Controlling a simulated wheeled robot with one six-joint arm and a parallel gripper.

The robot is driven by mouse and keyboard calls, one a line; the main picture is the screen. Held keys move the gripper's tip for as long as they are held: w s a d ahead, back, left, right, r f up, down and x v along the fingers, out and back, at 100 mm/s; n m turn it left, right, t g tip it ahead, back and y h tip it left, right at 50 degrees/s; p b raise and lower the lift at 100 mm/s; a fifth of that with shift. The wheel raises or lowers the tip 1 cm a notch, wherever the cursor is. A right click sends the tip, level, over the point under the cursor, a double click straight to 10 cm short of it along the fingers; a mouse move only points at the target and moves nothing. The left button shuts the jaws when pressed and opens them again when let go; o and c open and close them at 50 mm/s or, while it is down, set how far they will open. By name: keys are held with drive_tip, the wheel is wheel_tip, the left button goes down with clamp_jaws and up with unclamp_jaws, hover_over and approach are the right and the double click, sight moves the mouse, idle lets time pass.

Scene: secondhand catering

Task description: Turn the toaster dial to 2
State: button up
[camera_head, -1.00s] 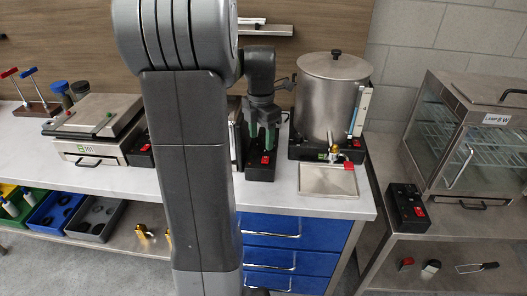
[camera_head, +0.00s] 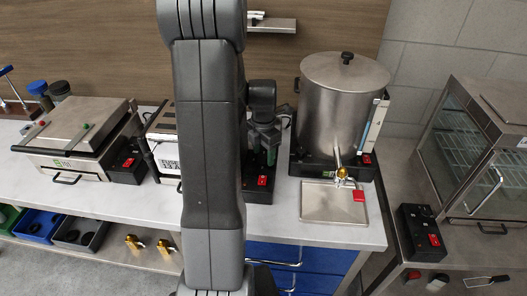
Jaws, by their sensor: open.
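A steel appliance (camera_head: 163,128), apparently the toaster, stands on the counter, mostly hidden behind my arm. Part of its top and a marked front panel (camera_head: 169,164) show left of the arm. A black control box (camera_head: 258,192) with a red switch (camera_head: 262,181) shows right of the arm. I cannot make out the dial or its setting. My gripper (camera_head: 264,154) is open and empty, its green-lined fingers pointing down over or just behind the control box. I cannot tell whether they touch anything.
A steel urn (camera_head: 336,105) with a brass tap and drip tray (camera_head: 318,204) stands close right of my gripper. A flat-lidded grill (camera_head: 75,130) is at left. A glass cabinet (camera_head: 470,140) is at far right. The counter's front strip (camera_head: 120,205) is clear.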

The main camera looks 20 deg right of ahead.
drive_tip(key=shift+c, duration=0.5)
drive_tip(key=c, duration=0.9)
